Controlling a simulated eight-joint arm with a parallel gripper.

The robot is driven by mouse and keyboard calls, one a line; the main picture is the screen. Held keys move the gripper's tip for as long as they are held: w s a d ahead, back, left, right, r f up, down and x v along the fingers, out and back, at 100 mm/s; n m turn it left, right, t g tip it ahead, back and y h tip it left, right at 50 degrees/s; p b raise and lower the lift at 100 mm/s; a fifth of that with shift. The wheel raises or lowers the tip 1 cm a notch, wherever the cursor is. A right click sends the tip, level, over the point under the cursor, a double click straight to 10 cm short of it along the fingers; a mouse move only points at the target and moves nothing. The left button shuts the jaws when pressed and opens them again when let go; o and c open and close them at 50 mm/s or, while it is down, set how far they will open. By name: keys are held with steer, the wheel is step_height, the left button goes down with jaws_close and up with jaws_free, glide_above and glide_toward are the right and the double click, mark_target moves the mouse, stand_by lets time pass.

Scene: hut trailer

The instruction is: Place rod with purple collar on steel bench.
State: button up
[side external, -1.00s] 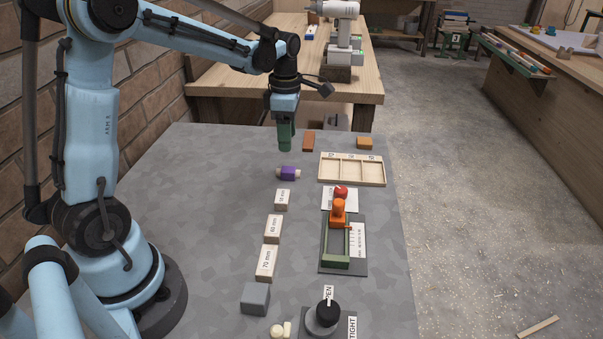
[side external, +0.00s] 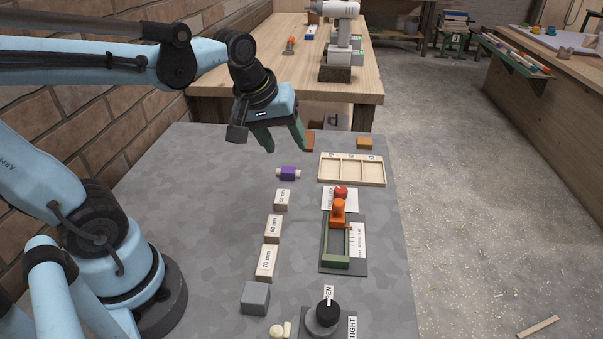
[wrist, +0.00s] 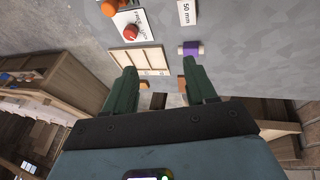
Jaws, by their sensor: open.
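The rod with the purple collar (side external: 288,173) lies on the grey steel bench (side external: 200,210), left of the wooden tray, with pale ends showing on both sides of the collar. It also shows in the wrist view (wrist: 190,49), beyond the fingertips and near the right finger. My gripper (side external: 284,150) is above the bench, behind and above the rod, with its two green fingers spread apart. Nothing is between the fingers in the wrist view (wrist: 160,78).
A compartmented wooden tray (side external: 352,184) stands right of the rod. A brown block (side external: 309,145) and an orange block (side external: 364,143) lie behind. Labelled wooden blocks (side external: 273,229) line up in front, beside a green-and-orange fixture (side external: 338,230). The bench's left part is clear.

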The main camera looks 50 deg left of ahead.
steer(key=s+d+m, duration=0.1)
steer(key=m, duration=0.2)
steer(key=s+d+f+m+t, duration=0.1)
steer(key=m, duration=0.2)
steer(key=s+d+f+m+t, duration=0.1)
steer(key=m, duration=0.1)
steer(key=shift+s+d+m+h, duration=0.1)
steer(key=shift+s+m+h, duration=0.2)
steer(key=shift+s+m, duration=0.1)
steer(key=shift+o, duration=0.2)
steer(key=shift+w, duration=0.1)
stand_by(0.4)
